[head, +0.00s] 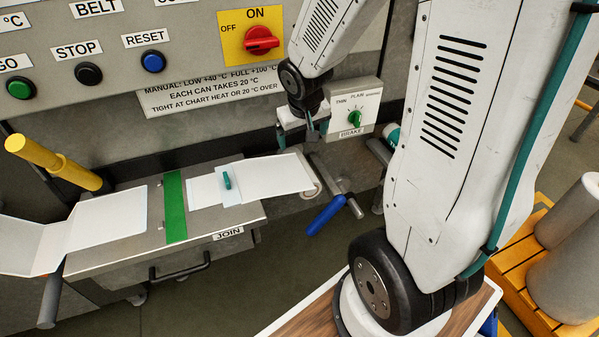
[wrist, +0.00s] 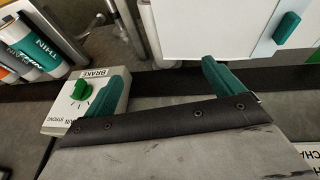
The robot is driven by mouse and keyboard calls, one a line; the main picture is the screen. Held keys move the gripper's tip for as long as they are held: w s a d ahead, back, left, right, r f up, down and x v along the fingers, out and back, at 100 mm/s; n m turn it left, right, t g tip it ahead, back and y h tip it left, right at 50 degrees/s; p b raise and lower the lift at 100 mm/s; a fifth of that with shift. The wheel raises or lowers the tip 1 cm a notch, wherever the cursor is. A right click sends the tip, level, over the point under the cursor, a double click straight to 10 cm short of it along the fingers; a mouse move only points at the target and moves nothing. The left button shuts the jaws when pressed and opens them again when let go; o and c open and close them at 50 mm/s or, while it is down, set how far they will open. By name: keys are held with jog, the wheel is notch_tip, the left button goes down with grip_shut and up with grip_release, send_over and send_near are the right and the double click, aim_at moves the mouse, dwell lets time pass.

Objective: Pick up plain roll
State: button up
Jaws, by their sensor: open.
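In the wrist view a roll with a teal label reading THIN (wrist: 32,50) lies at the upper left, among other rolls partly cut off by the frame edge. In the head view, large grey-white cylinders (head: 570,210) stand at the right edge; I see no label on them. My gripper (head: 298,135) hangs near the brake box, above the machine's right side. In the wrist view its teal fingers (wrist: 165,78) are spread with nothing between them. My arm hides part of the area behind it.
The brake box (head: 350,110) with a green knob is close to my gripper. White sheets (head: 265,178) with a small teal piece lie on the join table (head: 110,250). A blue-handled lever (head: 327,215) juts out. A yellow slatted stand (head: 520,265) is at the right.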

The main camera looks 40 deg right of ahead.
aim_at(302, 165)
jog(key=shift+m+t+y, duration=0.3)
jog(key=shift+t+y, duration=0.2)
jog(key=shift+y, duration=0.1)
jog(key=x, duration=0.5)
jog(key=d+x, duration=0.1)
jog(key=x, duration=0.4)
jog(key=d+x, duration=0.1)
jog(key=x, duration=0.4)
jog(key=shift+s+d+f, duration=0.15)
jog(key=shift+s, duration=0.2)
jog(key=shift+x, duration=3.3)
jog(key=c, duration=1.3)
jog(key=shift+c, duration=0.5)
